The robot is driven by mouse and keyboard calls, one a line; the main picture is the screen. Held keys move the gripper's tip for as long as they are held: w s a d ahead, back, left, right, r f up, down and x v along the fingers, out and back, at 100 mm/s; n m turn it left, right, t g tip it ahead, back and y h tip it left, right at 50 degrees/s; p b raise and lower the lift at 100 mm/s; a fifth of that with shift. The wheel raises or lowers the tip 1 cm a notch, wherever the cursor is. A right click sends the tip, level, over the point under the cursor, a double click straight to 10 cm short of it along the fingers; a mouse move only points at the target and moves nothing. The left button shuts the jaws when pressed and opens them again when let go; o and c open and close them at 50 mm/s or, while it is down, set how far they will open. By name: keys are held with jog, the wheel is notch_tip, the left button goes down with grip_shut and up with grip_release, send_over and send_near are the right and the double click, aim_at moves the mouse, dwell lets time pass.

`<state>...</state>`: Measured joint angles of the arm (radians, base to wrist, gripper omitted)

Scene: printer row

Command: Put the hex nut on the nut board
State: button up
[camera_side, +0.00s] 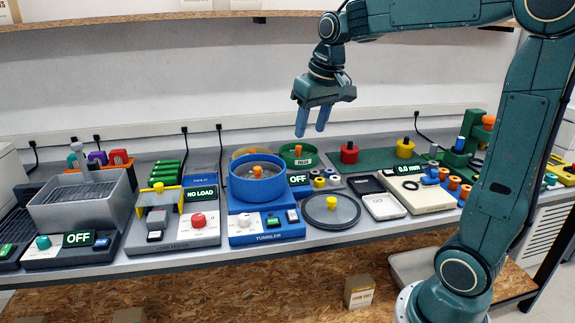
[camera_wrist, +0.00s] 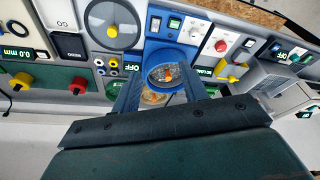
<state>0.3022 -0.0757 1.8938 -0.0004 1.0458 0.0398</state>
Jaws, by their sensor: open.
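My gripper (camera_side: 312,121) is open and empty, high above the bench behind the blue tumbler. Its two blue fingers point down, well apart from anything. In the wrist view the fingers stand on either side of the blue tumbler bowl (camera_wrist: 148,68), which has an orange piece inside. I cannot pick out the hex nut for certain in either view. A small board with several yellow, purple and grey round pieces (camera_side: 326,178) lies right of the tumbler; another group of orange and blue pieces (camera_side: 452,182) lies farther right. I cannot tell which is the nut board.
The blue tumbler (camera_side: 258,207) stands mid-bench. The air around my gripper is clear.

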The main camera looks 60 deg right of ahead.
jog(key=s+a+f+n+t, duration=0.1)
jog(key=s+a+f+n, duration=0.1)
jog(key=s+a, duration=0.3)
jog(key=s+a+f+n+t+y, duration=0.1)
jog(key=s+a, duration=0.5)
jog(key=s, duration=0.6)
jog(key=shift+f+n+t, duration=0.3)
jog(key=shift+f+n, duration=0.2)
jog(key=shift+f, duration=0.15)
